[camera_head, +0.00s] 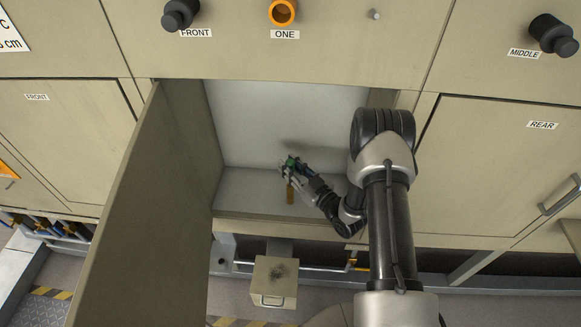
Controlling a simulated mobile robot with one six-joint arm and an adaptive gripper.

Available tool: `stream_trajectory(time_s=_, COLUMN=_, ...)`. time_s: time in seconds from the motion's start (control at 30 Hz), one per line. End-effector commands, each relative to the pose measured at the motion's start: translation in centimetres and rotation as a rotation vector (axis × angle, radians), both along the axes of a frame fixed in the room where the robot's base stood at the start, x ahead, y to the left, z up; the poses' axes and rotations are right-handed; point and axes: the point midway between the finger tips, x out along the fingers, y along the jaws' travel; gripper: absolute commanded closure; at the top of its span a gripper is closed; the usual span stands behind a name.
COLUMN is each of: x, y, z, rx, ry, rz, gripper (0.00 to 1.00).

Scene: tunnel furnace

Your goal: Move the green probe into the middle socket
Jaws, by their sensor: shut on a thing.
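My gripper (290,169) is inside the open compartment, over its floor. It is shut on the small green probe (291,160), which shows partly between the fingers. A gold-brown rod (290,194) extends just below the fingers. I cannot tell whether it is part of the probe or a separate piece. On the panel above, a black knob-like fitting (553,35) sits by the label MIDDLE (524,53) at the upper right. Any socket opening behind it is hidden.
An open door (145,215) stands left of the compartment (285,120). The panel above carries a black fitting (180,14) by FRONT, an orange ring (282,12) by ONE, and a small grey stud (374,14). A closed REAR door (500,175) is at right. A small box (274,283) sits below.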

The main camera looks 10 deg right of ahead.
Motion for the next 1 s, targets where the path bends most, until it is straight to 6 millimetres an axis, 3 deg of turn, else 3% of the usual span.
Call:
stream_trajectory(time_s=0.47, x=0.0, y=0.0, z=-0.5, rx=0.000, ry=-0.001, rz=0.000, gripper=1.00)
stream_trajectory(time_s=1.0, x=0.0, y=0.0, z=-2.8, rx=0.000, ry=-0.001, rz=0.000, gripper=1.00)
